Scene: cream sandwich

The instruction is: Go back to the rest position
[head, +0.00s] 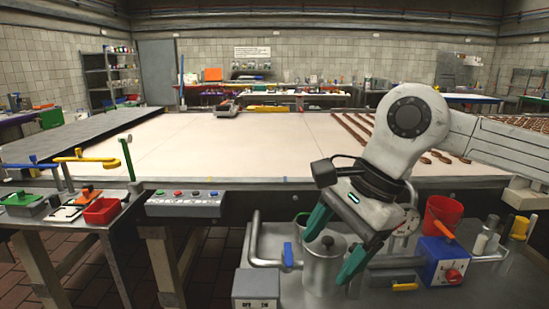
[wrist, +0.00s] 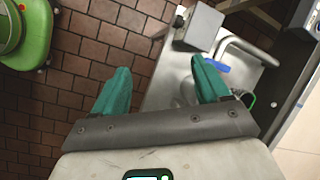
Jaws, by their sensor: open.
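My gripper (head: 327,257) is at the lower right of the head view, with its two teal fingers spread apart and pointing down and left. In that view the fingers overlap a grey metal canister (head: 322,272) on the metal cart; I cannot tell how near they are to it. In the wrist view my gripper (wrist: 160,66) shows both teal fingers wide apart. Nothing is held between them. Brick-tiled floor (wrist: 85,45) and the edge of the metal cart (wrist: 165,82) lie beyond the fingers.
The metal cart (head: 275,281) carries a red cup (head: 441,212), a blue box (head: 442,262) and a switch box (head: 256,288). A wide pale conveyor (head: 240,150) lies behind. A side table at left holds a red bin (head: 102,211). A green stool (wrist: 30,35) stands on the floor.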

